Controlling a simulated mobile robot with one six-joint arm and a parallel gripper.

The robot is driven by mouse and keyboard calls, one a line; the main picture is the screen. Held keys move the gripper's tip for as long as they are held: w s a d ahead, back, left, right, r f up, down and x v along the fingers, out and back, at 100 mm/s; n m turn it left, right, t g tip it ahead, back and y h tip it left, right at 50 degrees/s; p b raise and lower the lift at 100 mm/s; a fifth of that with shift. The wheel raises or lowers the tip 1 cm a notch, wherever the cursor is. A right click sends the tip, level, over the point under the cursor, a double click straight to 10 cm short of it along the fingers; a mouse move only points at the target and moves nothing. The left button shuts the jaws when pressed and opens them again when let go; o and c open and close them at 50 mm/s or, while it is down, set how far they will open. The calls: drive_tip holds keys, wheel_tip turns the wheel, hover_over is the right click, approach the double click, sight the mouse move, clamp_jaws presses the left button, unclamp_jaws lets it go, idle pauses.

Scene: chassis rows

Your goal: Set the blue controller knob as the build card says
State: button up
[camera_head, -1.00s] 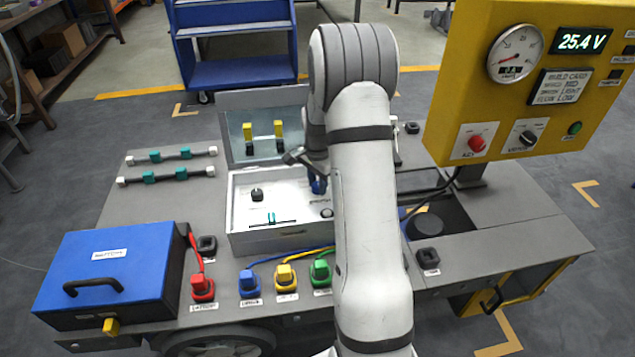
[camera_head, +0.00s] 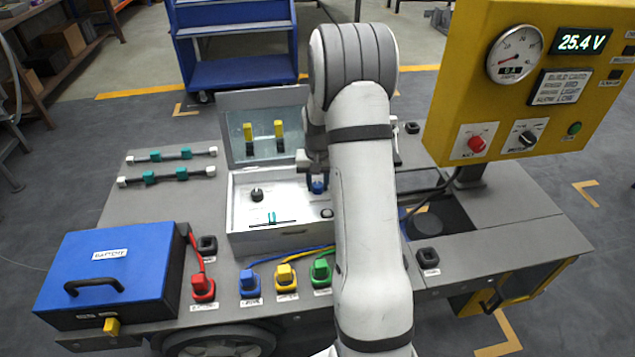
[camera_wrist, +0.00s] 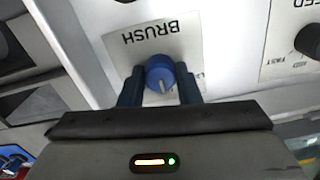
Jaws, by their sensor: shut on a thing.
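The blue controller knob (camera_wrist: 160,76) sits on a white plate marked BRUSH (camera_wrist: 150,40), which shows upside down in the wrist view. A pale pointer line shows on the knob's face. My gripper (camera_wrist: 160,90) has its two dark blue fingers on either side of the knob and is shut on it. In the head view the blue knob (camera_head: 318,186) shows at the right of the open white controller box (camera_head: 245,220), partly hidden by my arm. The build card (camera_head: 562,87) hangs on the yellow panel; its lines are too small to read surely, the last seeming to pair BRUSH with LOW.
A black knob (camera_wrist: 308,40) marked SPEED stands beside the blue one. Red, blue, yellow and green plugs (camera_head: 285,278) line the front edge. The yellow panel (camera_head: 480,95) rises at the right; a blue battery box (camera_head: 110,270) is at left.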

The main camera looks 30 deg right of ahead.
sight(317, 184)
drive_tip(key=n, duration=0.4)
drive_tip(key=shift+n, duration=0.3)
drive_tip(key=n, duration=0.4)
drive_tip(key=shift+n, duration=0.4)
drive_tip(key=shift+w, duration=0.1)
drive_tip(key=o, duration=1)
wheel_tip(317, 184, up, 8)
drive_tip(key=shift+f+p, duration=0.1)
drive_tip(key=shift+p, duration=0.3)
